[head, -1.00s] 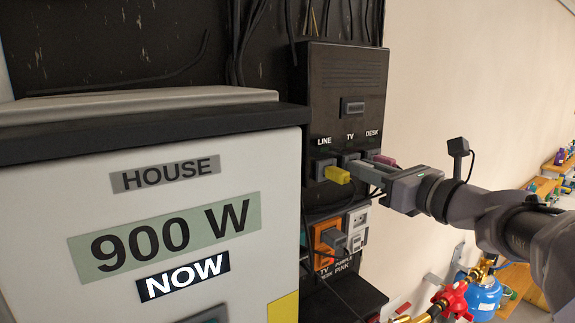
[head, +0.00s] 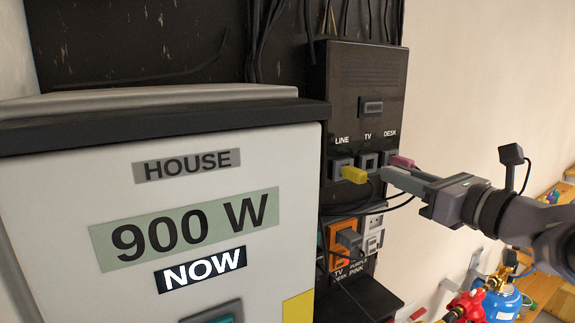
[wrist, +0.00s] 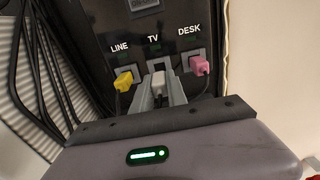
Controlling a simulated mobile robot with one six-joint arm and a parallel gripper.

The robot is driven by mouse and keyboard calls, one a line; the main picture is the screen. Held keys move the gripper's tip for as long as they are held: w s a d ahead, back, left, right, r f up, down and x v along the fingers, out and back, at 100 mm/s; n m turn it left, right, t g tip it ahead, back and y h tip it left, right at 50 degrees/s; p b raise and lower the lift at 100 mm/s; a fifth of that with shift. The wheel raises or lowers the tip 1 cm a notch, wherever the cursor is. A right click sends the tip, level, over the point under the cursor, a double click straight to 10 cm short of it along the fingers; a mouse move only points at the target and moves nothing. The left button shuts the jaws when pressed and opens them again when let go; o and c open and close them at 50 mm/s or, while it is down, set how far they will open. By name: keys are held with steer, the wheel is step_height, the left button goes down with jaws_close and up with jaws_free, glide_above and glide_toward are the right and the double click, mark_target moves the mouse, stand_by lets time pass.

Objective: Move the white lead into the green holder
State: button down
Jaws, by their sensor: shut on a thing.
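My gripper (head: 390,176) is shut on the white lead's plug, which shows between the fingers in the wrist view (wrist: 158,82). In the head view the fingers hide the plug. The gripper is in front of the black panel, a little out from the TV socket (head: 368,160), whose dark opening shows in the head view. A dark cord hangs below the gripper. I cannot make out the green holder for certain; a teal sliver (head: 320,240) shows at the lower panel's left edge, partly hidden by the house meter box.
A yellow plug (head: 354,174) sits in LINE and a pink plug (head: 401,161) in DESK, either side of the gripper. An orange holder (head: 341,254) with a grey plug and pale holders (head: 374,222) are below. The meter box (head: 60,190) juts out at left.

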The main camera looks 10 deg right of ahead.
steer(key=shift+v, duration=0.95)
steer(key=s+d+f+m+b, duration=0.25)
steer(key=f+m+b, duration=0.8)
steer(key=f, duration=1.15)
steer(key=s+d+f+m+b, duration=0.1)
steer(key=s+f+m+b, duration=0.2)
steer(key=f+m+b, duration=1.4)
steer(key=w+a+f+n+p, duration=0.2)
steer(key=w+f+n, duration=0.3)
steer(key=n, duration=0.4)
steer(key=shift+w+f+p, duration=0.25)
steer(key=shift+f+p, duration=0.05)
steer(key=shift+p, duration=0.35)
steer(key=shift+n+p, duration=0.25)
steer(key=shift+p, duration=1.4)
steer(key=shift+w+a, duration=0.15)
steer(key=shift+w, duration=0.45)
steer(key=c, duration=1.2)
jaws_free()
steer(key=shift+c, duration=0.2)
